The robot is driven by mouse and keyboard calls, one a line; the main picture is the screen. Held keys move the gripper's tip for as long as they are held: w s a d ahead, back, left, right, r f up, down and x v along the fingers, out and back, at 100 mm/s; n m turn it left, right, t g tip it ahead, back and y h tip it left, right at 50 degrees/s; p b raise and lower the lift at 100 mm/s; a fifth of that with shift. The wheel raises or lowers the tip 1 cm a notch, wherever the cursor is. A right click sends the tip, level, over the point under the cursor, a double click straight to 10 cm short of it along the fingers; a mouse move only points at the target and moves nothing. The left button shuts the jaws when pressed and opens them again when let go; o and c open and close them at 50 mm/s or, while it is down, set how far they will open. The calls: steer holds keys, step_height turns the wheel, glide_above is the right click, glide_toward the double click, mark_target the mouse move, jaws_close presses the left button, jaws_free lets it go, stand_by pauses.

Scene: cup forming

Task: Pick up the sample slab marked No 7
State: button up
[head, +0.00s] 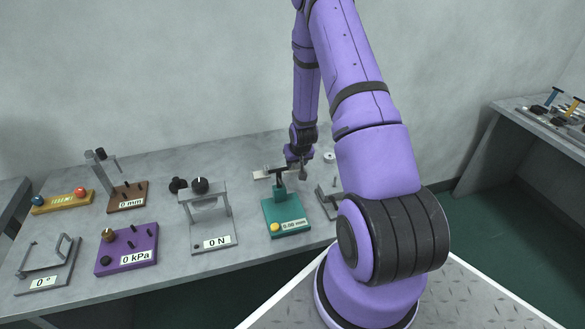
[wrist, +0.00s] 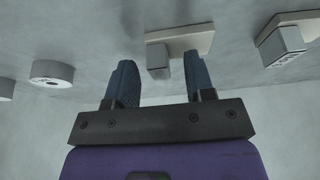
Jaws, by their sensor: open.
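My gripper (wrist: 160,80) is open, with two dark blue fingers and nothing gripped between them. In the wrist view a pale slab (wrist: 180,38) with a grey block (wrist: 158,62) on its near side lies just past the fingertips. The right fingertip overlaps the slab in the picture; I cannot tell whether they touch. A second pale slab (wrist: 290,19) with a grey block (wrist: 284,45) is to the right. That block bears a mark too small to read, so I cannot tell which slab is No 7. In the head view my gripper (head: 301,166) is low over the bench beside a pale slab (head: 262,175).
A green gauge (head: 285,220) reading 0.00 mm stands in front of my gripper. A grey fixture (head: 328,203) is to its right. White discs (wrist: 52,73) lie left in the wrist view. Force stand (head: 212,232), purple block (head: 127,247) and other instruments fill the bench's left.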

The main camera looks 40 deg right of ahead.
steer(key=shift+c, duration=0.2)
jaws_close()
